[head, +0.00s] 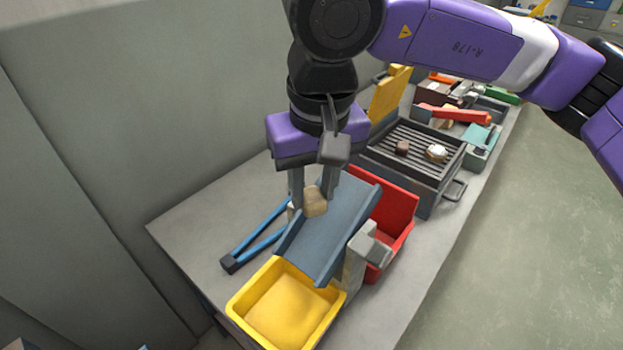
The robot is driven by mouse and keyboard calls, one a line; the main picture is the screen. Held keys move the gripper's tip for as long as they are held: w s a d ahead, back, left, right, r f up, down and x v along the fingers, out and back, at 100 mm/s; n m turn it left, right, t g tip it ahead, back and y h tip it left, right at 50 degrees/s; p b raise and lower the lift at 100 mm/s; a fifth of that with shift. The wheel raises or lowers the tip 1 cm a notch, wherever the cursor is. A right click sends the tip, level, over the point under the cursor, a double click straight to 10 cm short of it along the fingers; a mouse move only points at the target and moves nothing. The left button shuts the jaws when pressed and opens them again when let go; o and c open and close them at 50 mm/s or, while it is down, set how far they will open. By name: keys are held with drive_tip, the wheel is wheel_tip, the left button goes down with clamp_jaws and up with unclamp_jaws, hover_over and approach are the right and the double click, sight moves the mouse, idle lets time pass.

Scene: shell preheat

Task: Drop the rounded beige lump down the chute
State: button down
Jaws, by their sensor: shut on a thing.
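The rounded beige lump (315,203) is between the fingers of my gripper (311,200), which is shut on it. The gripper points down and holds the lump over the upper left side of the chute (327,231). I cannot tell whether the lump touches the chute. The chute is a blue-grey sloped channel with raised sides, on a grey support. Its low end is over a yellow bin (237,303) at the front of the table.
A red bin (401,208) stands right of the chute. Blue tongs (252,247) lie to its left. Behind is a grill (411,157) holding a brown lump (403,147) and a whitish lump (436,152). The table's (187,226) left front is clear.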

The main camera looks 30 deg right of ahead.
drive_tip(key=shift+f+b, duration=0.9)
drive_tip(key=shift+f, duration=2.7)
drive_tip(key=c, duration=0.9)
unclamp_jaws()
drive_tip(key=shift+c, duration=0.2)
drive_tip(key=shift+s+a+r+b, duration=0.15)
drive_tip(key=shift+s+r, duration=0.15)
drive_tip(key=shift+r, duration=1.65)
drive_tip(key=shift+s+d+r+b, duration=0.15)
drive_tip(key=shift+s+r, duration=0.15)
drive_tip(key=shift+r, duration=1.6)
drive_tip(key=shift+a, duration=0.1)
